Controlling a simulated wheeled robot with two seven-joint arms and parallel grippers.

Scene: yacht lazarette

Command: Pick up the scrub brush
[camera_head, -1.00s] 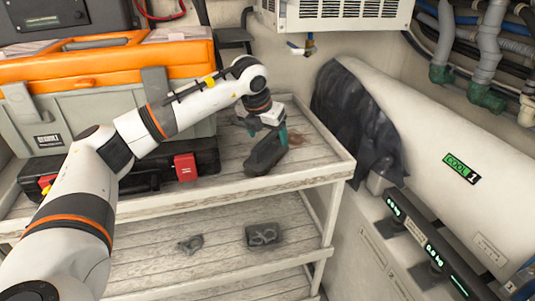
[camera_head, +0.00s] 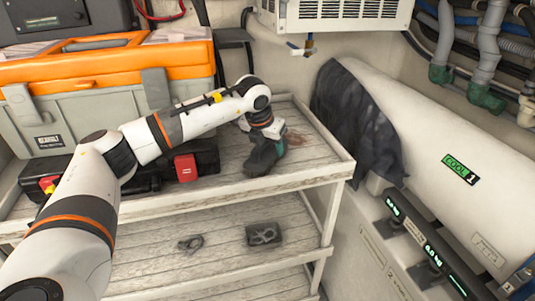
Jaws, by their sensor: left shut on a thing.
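The scrub brush (camera_head: 262,160) is a dark, elongated block on the top shelf of the white wooden rack, near its right part. My left gripper (camera_head: 277,146) comes down over it from above and is shut on it. I cannot tell whether the brush touches the shelf. My right gripper is not in view.
An orange and grey toolbox (camera_head: 90,95) and a black case (camera_head: 150,170) with red latches fill the left of the top shelf (camera_head: 310,165). Small dark items (camera_head: 264,234) lie on the lower shelf. A white tank (camera_head: 430,150) with a dark cloth stands right.

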